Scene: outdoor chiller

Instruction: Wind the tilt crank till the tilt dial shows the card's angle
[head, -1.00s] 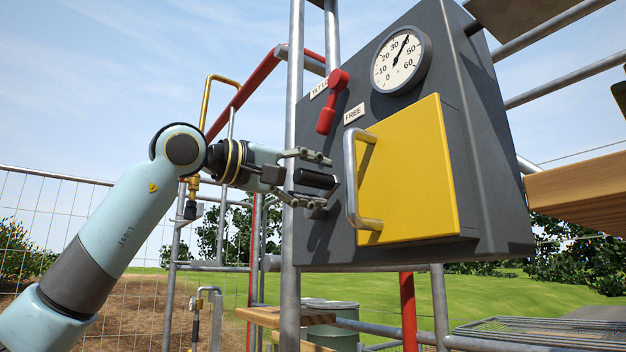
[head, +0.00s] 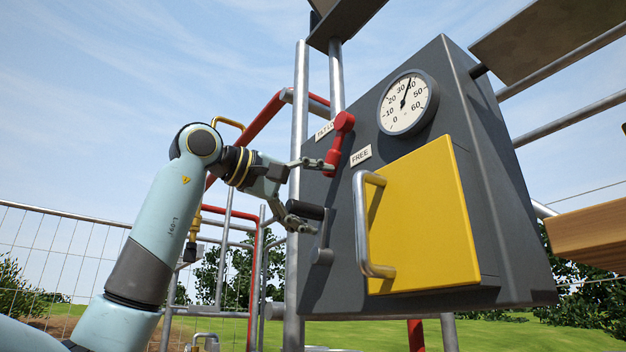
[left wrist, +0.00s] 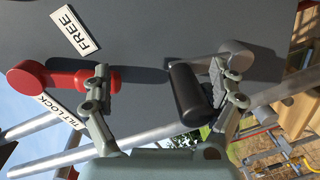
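The tilt crank's black handle (head: 303,210) sticks out from the panel. Its grey arm (head: 321,243) runs down from it to the pivot. My left gripper (head: 309,193) is open; the handle lies between its fingers, close to the lower one. In the left wrist view the black handle (left wrist: 189,94) is near the right finger, with a wide gap to the left finger. The red lever (head: 337,145), by a tilt-lock label, hangs beside the upper finger; touching is unclear. The tilt dial (head: 408,103) needle points near 40. No card shows. My right gripper is out of view.
A yellow box (head: 425,215) with a grey bar handle (head: 364,225) projects right of the crank. A FREE label (head: 361,156) sits by the red lever. A grey upright post (head: 297,180) stands behind the gripper. Open air lies to the left.

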